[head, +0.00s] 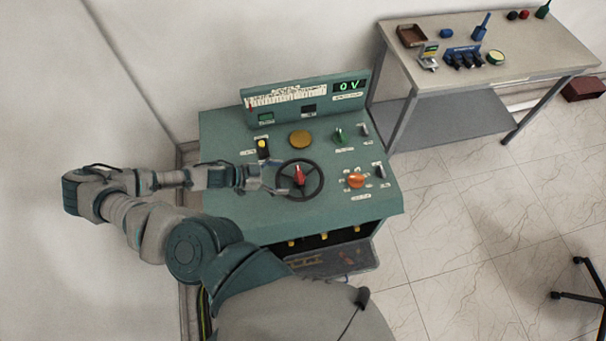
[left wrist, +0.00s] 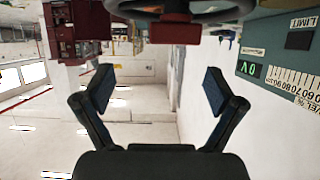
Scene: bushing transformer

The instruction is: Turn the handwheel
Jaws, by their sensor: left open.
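The handwheel (head: 318,192) is a dark round wheel with a red centre piece, on the sloped top of the green control desk (head: 225,135). My left gripper (head: 268,181) is at the left side of the wheel, close to its rim. In the left wrist view the wheel (left wrist: 228,13) shows at the top edge, partly cut off, with the red piece (left wrist: 175,30) below it. The left gripper (left wrist: 157,88) is open there, with nothing between its fingers. Whether it touches the rim, I cannot tell. My right gripper is not in view.
A side table (head: 545,55) with tools stands at the back right. A white wall is close on the left.

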